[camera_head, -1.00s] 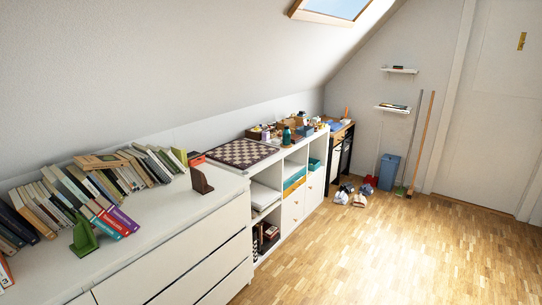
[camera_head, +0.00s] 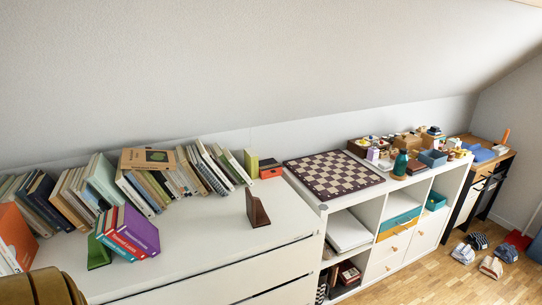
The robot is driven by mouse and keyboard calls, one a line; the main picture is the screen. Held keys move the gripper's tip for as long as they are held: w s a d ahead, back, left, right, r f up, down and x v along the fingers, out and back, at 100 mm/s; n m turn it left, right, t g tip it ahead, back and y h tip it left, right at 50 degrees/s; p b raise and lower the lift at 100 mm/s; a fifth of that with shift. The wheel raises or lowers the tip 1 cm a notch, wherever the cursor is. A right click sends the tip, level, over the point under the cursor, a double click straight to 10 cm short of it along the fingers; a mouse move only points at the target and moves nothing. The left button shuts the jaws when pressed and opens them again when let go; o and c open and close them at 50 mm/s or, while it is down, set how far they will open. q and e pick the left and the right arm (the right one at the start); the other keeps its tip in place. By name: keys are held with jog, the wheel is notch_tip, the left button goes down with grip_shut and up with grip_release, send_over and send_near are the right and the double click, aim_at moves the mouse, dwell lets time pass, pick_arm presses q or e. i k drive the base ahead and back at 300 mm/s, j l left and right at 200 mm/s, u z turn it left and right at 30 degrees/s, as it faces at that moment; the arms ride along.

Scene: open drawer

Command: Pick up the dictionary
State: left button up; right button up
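I cannot tell which book is the dictionary, as the spine titles are too small to read. A long row of books stands and leans along the wall on the white dresser (camera_head: 195,240). A purple book (camera_head: 139,232) leans at the front of the row, next to red and teal books (camera_head: 122,243) with lettered spines, by a green bookend (camera_head: 98,252). A tan book (camera_head: 147,159) lies flat on top of the row. An orange book (camera_head: 15,238) stands at the far left. Neither of my grippers is in view.
A brown bookend (camera_head: 257,208) stands alone on the dresser. The dresser top in front of the books is mostly clear. A chessboard (camera_head: 333,174) lies on the white shelf unit at right. The sloped wall rises behind.

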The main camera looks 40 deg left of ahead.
aim_at(252, 166)
jog(key=i+l+u, duration=0.1)
jog(key=i+u, duration=0.25)
jog(key=i+l+u, duration=0.3)
jog(key=i, duration=0.2)
jog(key=i+l+u, duration=0.2)
jog(key=i+u, duration=0.15)
jog(key=i, duration=0.05)
